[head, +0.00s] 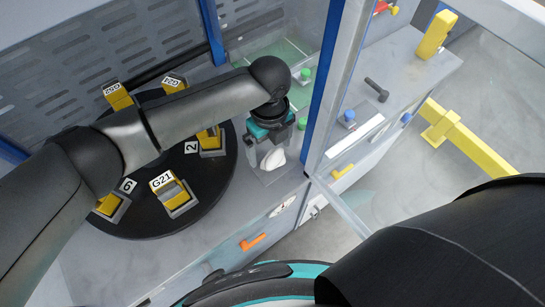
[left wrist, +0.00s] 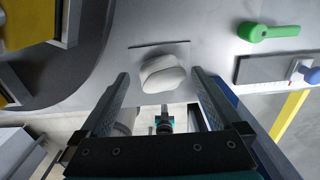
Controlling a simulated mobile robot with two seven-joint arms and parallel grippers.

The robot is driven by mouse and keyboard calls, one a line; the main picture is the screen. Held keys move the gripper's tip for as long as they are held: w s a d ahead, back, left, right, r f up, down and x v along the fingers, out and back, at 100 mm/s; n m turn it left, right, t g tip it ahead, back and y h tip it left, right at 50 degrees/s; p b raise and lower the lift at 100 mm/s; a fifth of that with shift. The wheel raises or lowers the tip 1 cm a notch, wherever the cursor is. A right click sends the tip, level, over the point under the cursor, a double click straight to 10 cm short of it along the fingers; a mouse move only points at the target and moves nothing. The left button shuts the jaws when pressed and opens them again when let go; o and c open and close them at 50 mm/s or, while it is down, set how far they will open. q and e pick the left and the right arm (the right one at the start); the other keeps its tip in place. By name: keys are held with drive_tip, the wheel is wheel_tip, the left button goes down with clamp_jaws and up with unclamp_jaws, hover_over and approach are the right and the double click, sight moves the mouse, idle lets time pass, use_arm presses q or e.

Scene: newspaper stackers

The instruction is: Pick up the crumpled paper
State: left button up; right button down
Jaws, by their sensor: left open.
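The crumpled paper (head: 273,159) is a small white lump on the grey surface, at the right of the black round turntable in the head view. My left gripper (head: 274,146) is above it, pointing down. In the left wrist view the paper (left wrist: 162,75) lies beyond and between the tips of the two open fingers of my left gripper (left wrist: 159,77). The fingers hold nothing. Whether they touch the paper cannot be told.
The black turntable (head: 135,225) carries several yellow labelled blocks, some under my left arm. A blue post (head: 322,95) and clear panel stand right of the paper. A green handle (left wrist: 268,32) shows in the wrist view. A yellow rail (head: 480,150) is at the right.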

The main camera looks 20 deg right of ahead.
use_arm(q)
drive_tip(key=shift+f, duration=1.4)
drive_tip(key=shift+c, duration=0.4)
drive_tip(key=shift+r, duration=0.1)
drive_tip(key=c, duration=1.1)
